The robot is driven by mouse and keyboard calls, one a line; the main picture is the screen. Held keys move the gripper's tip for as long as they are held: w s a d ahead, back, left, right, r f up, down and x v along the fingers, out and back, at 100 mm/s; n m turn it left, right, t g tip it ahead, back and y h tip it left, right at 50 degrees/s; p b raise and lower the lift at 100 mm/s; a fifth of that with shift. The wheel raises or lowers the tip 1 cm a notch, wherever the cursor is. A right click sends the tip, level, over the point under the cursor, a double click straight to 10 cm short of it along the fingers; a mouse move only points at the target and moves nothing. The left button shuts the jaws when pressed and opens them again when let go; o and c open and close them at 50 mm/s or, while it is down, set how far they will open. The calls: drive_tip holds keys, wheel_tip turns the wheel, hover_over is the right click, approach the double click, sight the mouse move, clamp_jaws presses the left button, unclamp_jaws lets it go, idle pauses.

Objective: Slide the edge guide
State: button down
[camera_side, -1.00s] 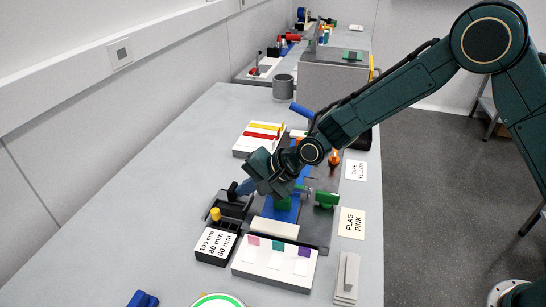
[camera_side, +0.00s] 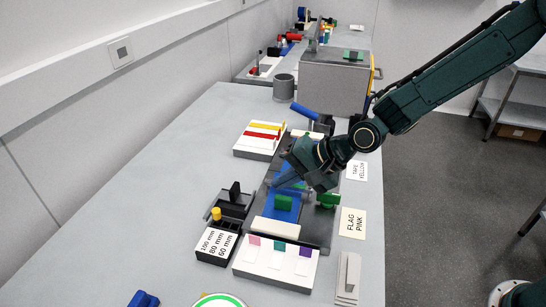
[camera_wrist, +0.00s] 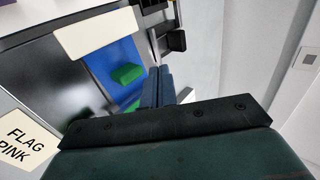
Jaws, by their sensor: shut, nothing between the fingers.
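A black slide with an upright black tab (camera_side: 235,190), which I take to be the edge guide, sits in a dark track at the left of the grey work plate (camera_side: 318,232). A black tab also shows near the top of the wrist view (camera_wrist: 176,40). A yellow knob (camera_side: 216,214) stands at the track's near end, beside a block marked 100 mm, 80 mm and 60 mm (camera_side: 217,244). My gripper (camera_side: 277,185) is shut and empty, above the blue strip (camera_side: 283,212) and to the right of the tab. Its blue fingers lie together in the wrist view (camera_wrist: 160,70).
A green block (camera_side: 284,202) sits on the blue strip, with a white bar (camera_side: 276,229) nearer the camera. A white rack (camera_side: 275,263) holds pink, teal and purple flags. FLAG PINK (camera_side: 352,223) and TAPE YELLOW cards lie at right. The table's left side is clear.

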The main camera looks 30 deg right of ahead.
drive_tip(key=shift+v, duration=1.9)
drive_tip(key=s+d+r+n+h, duration=0.3)
drive_tip(key=s+d+r+n, duration=0.2)
drive_tip(key=s+d+r, duration=0.55)
drive_tip(key=s+d+r+n+h, duration=0.1)
drive_tip(key=s+d+n, duration=0.1)
drive_tip(key=s+d, duration=0.3)
drive_tip(key=s+d+r+n+g+h, duration=0.1)
drive_tip(key=s+d, duration=0.4)
drive_tip(key=s, duration=0.6)
drive_tip(key=shift+s+r+n+h, duration=0.15)
drive_tip(key=shift+r+n+h, duration=0.35)
drive_tip(key=shift+h, duration=0.3)
